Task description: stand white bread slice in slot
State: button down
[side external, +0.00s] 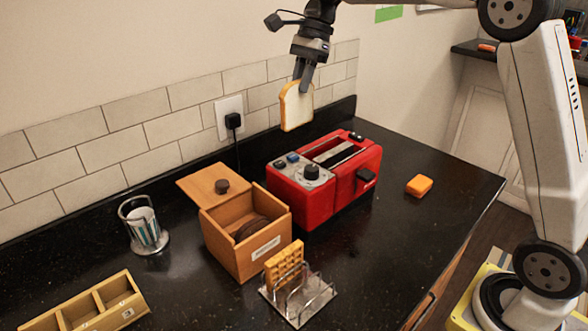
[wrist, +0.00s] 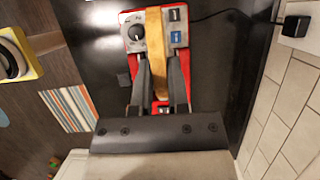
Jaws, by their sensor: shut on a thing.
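A white bread slice (side external: 297,107) with a brown crust hangs upright from my gripper (side external: 303,85), in the air above and behind the red toaster (side external: 335,188). My gripper is shut on the slice's upper part. In the wrist view the slice (wrist: 154,40) shows edge-on as a tan strip between the fingers of my gripper (wrist: 160,78) and covers part of the toaster (wrist: 131,18). The toaster's top has a long dark slot (side external: 338,156), a knob and buttons; the slice is apart from it. A wire rack (side external: 298,298) holds a waffle (side external: 284,262) at the front.
An open wooden box (side external: 245,240) stands left of the toaster, its lid (side external: 214,184) tilted back. A glass holder (side external: 143,227) and a wooden compartment tray (side external: 90,305) are farther left. An orange block (side external: 419,186) lies right of the toaster. A plug (side external: 232,121) with a cord is on the wall.

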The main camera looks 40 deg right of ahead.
jog(key=s+d, duration=0.4)
jog(key=d, duration=0.6)
jog(key=shift+s+d+f, duration=0.1)
jog(key=shift+d+f, duration=0.05)
jog(key=shift+f, duration=0.7)
jog(key=shift+s+d+f, duration=0.1)
jog(key=shift+f, duration=0.7)
jog(key=shift+s+d+f, duration=0.1)
jog(key=shift+d+f, duration=0.05)
jog(key=shift+f, duration=0.7)
jog(key=shift+f, duration=0.3)
notch_tip(320, 180, down, 9)
jog(key=shift+f, duration=0.2)
jog(key=shift+c, duration=1.1)
grip_release()
